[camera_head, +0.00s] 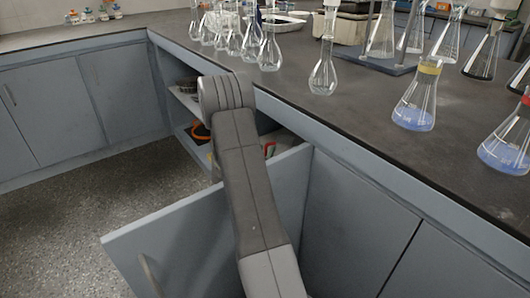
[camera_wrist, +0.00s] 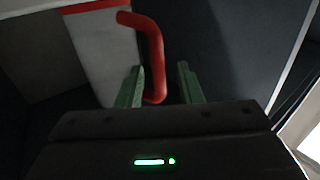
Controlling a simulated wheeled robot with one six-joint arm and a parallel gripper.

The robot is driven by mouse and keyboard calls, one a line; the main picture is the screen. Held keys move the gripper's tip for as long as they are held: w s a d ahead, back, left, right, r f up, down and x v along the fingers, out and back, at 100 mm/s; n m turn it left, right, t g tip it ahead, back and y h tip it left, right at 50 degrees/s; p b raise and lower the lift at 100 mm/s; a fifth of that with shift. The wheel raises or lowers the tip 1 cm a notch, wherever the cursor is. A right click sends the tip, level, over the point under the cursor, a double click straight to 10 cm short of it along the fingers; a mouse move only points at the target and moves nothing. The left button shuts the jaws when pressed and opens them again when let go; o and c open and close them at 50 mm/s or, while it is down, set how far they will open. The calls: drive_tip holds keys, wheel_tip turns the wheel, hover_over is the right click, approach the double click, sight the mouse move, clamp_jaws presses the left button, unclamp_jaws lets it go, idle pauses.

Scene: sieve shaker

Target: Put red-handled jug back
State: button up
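The jug (camera_wrist: 100,48) shows in the wrist view as a pale body with a red rim and a red handle (camera_wrist: 155,50). It appears to be inside the dim cabinet. My gripper (camera_wrist: 163,75) has its two green fingers apart. The handle's lower end is between them, nearer the left finger, with a gap to the right finger. I cannot tell whether the left finger touches it.
The cabinet door (camera_head: 200,240) stands open in front of the shelves. An orange and black item (camera_head: 200,132) lies on the lower shelf and a dark item (camera_head: 188,86) on the upper one. Glass flasks (camera_head: 322,70) crowd the worktop (camera_head: 350,110) above. The floor (camera_head: 70,235) at left is clear.

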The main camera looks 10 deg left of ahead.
drive_tip(key=shift+r, duration=0.1)
drive_tip(key=shift+s+a+r, duration=0.1)
drive_tip(key=shift+s+r, duration=0.05)
drive_tip(key=shift+s, duration=0.1)
drive_tip(key=s+a+p, duration=0.2)
drive_tip(key=s+p, duration=0.1)
drive_tip(key=s, duration=0.8)
drive_tip(key=shift+s, duration=0.2)
drive_tip(key=shift+c, duration=0.4)
